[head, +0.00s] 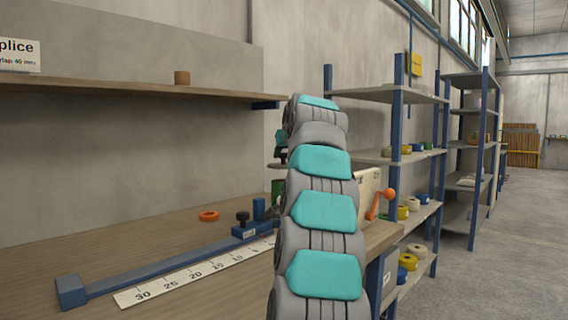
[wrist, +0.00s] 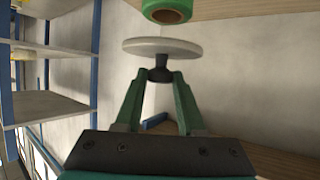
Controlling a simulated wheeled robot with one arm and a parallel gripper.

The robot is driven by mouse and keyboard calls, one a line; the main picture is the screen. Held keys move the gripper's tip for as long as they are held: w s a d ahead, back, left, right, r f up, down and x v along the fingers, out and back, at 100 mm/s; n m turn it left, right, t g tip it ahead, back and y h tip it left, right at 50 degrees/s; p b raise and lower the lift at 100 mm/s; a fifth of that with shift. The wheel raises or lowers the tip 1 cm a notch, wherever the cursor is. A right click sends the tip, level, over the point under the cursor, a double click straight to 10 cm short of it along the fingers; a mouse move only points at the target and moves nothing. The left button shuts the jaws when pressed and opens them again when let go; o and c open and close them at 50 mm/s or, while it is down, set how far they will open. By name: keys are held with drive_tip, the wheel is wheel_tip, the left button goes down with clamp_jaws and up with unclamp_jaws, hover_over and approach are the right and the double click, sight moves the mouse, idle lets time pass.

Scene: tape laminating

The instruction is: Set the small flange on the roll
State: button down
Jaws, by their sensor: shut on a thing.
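My gripper (wrist: 159,80) has green fingers and is shut on the dark knob of the small flange. The small flange (wrist: 160,49) is a pale grey disc. In the wrist view a green roll (wrist: 166,20) with a brown core lies just beyond the disc, with a narrow gap showing between them. In the head view my arm hides much of this. The edge of the flange (head: 276,166) shows left of my arm, above a sliver of the green roll (head: 277,187). Whether they are lined up I cannot tell.
The wooden bench (head: 150,243) carries a blue rail (head: 150,268), a white ruler (head: 190,274) and an orange ring (head: 208,215). An orange crank (head: 379,205) sits right of my arm. A wall shelf (head: 110,88) holds a brown roll (head: 182,77). Racks with rolls stand at right.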

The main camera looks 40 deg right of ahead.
sight(284, 163)
drive_tip(key=shift+w+d, duration=0.4)
drive_tip(key=shift+w, duration=0.1)
drive_tip(key=shift+f, duration=1.8)
drive_tip(key=shift+f, duration=0.1)
drive_tip(key=shift+f, duration=0.15)
drive_tip(key=c, duration=0.5)
unclamp_jaws()
drive_tip(key=shift+r, duration=0.3)
drive_tip(key=b+v, duration=0.1)
drive_tip(key=v, duration=1.1)
drive_tip(key=shift+f, duration=0.1)
